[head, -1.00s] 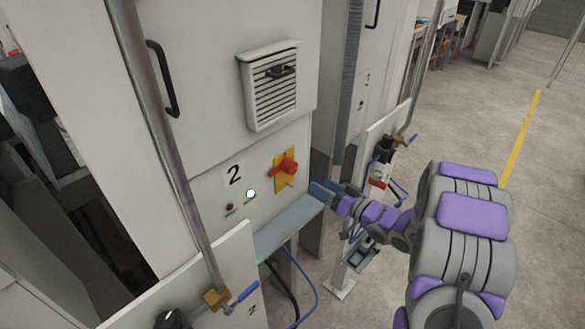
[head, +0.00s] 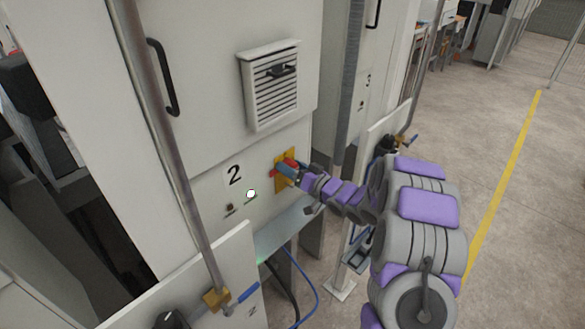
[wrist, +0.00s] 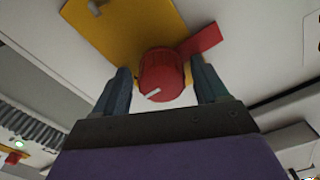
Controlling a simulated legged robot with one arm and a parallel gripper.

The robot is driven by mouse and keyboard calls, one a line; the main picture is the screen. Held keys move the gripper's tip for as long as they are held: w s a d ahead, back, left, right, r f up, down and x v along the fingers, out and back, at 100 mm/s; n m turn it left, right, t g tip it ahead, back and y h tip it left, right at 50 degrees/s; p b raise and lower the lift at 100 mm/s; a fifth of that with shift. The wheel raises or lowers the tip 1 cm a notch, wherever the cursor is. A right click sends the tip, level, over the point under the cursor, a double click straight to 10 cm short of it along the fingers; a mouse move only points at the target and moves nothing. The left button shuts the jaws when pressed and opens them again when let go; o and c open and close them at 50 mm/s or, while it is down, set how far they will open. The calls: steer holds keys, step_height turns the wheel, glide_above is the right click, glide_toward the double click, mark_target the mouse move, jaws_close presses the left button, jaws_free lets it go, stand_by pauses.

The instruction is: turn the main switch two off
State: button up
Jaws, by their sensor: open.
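The main switch two is a red rotary knob with a red handle on a yellow plate (head: 280,184), on the white cabinet panel beside the number 2 label (head: 234,174). In the wrist view the red knob (wrist: 162,75) carries a white mark, and its handle (wrist: 200,41) points to the upper right. My gripper (wrist: 163,88) is open, with one finger on each side of the knob. Small gaps seem to show between fingers and knob; contact is unclear. In the head view my gripper (head: 287,170) covers part of the switch.
A lit white button (head: 251,194) sits left of the switch. A ledge (head: 285,228) juts out below it. A louvred vent (head: 271,85) is above. A vertical pipe (head: 165,140) with a blue-handled valve (head: 240,295) stands at left. The floor at right is open.

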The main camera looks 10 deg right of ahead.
steer(key=shift+c, duration=0.4)
steer(key=c, duration=0.9)
steer(key=shift+c, duration=0.2)
steer(key=shift+n, duration=0.4)
steer(key=n+b, duration=0.2)
steer(key=n, duration=0.2)
steer(key=shift+b, duration=0.4)
steer(key=n+b, duration=0.3)
steer(key=n, duration=0.1)
steer(key=shift+s+a+n, duration=0.1)
steer(key=shift+n, duration=0.2)
steer(key=n+b, duration=0.4)
steer(key=n, duration=0.1)
steer(key=shift+f+b, duration=0.15)
steer(key=shift+b, duration=0.25)
steer(key=shift+a+n+b, duration=0.1)
steer(key=shift+n+b, duration=1.15)
steer(key=shift+n, duration=0.45)
steer(key=shift+c, duration=0.2)
